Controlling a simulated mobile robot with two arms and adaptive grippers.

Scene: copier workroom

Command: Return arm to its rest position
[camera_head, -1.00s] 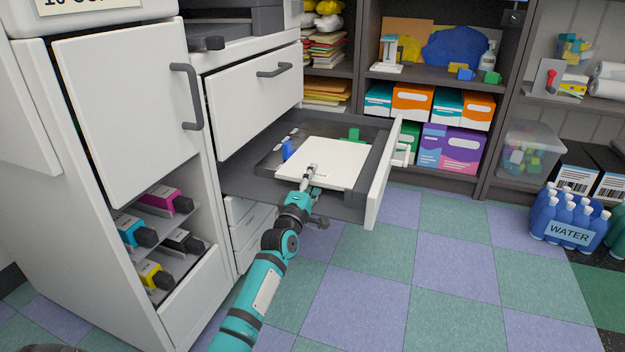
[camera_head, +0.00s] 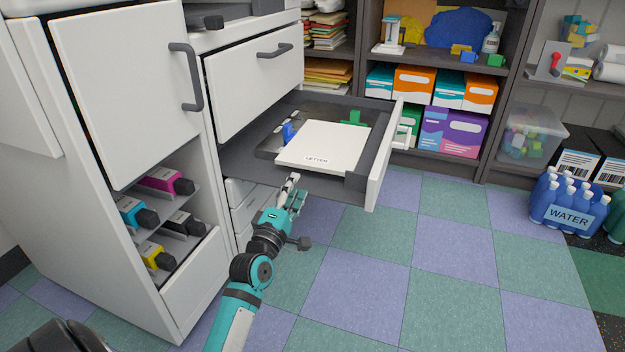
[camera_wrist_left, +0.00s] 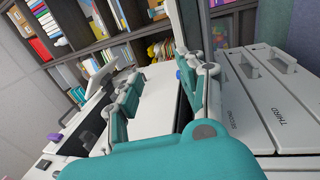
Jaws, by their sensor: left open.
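My left gripper (camera_head: 291,187) is open and empty, just outside the open drawer's near side edge, below the paper stack in the head view. In the left wrist view the two teal fingers of this gripper (camera_wrist_left: 168,82) stand apart with nothing held between them. The white paper stack (camera_head: 325,146), marked LETTER, lies flat in the open paper drawer (camera_head: 382,165) and is apart from the gripper. Behind the fingers, the stack (camera_wrist_left: 160,92) also shows in the left wrist view. My right gripper is not in view.
The white copier (camera_head: 120,100) stands at the left, with toner cartridges (camera_head: 165,182) in its open bay. Shelves (camera_head: 440,75) with boxes line the back. Blue water bottles (camera_head: 568,208) stand on the floor at right. The checkered floor (camera_head: 420,270) is clear.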

